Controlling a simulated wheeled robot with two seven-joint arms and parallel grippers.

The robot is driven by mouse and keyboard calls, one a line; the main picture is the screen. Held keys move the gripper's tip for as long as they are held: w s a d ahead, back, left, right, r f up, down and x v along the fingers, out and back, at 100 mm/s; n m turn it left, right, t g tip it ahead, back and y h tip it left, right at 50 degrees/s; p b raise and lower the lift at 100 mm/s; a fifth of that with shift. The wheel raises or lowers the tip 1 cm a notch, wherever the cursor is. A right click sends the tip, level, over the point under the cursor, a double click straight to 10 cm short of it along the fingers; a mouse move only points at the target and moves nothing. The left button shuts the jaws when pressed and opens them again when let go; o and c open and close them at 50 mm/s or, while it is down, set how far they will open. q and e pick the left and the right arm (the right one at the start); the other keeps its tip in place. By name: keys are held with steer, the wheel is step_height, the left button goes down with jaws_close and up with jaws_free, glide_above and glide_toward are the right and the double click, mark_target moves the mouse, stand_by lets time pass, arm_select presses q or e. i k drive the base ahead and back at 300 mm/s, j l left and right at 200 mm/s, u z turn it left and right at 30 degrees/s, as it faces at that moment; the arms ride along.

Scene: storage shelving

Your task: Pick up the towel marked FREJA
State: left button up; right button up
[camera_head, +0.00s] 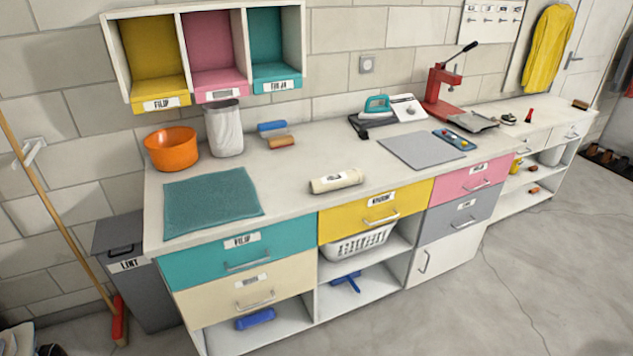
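A teal cloth (211,202), perhaps a towel, lies flat at the left front of the white counter (300,205). No lettering shows on it. A cream roll (337,181) with a pale label lies at the counter's middle; its lettering is too small to read, and I cannot tell if it is a towel. A grey flat mat or cloth (420,150) lies further right. I cannot make out FREJA on any of these. Neither of my grippers is in view.
An orange bowl (172,148), white bin (224,128), iron (377,104) and red press (440,90) stand on the counter. Labelled cubbies (303,45) hang above its left part. A grey LINT bin (128,270) and broom (62,220) stand left. Floor in front is clear.

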mark_target(347, 178)
steer(key=i+l+u, duration=0.2)
steer(key=u, duration=0.2)
steer(key=i+l+u, duration=0.1)
steer(key=l+u, duration=0.75)
steer(key=i, duration=0.05)
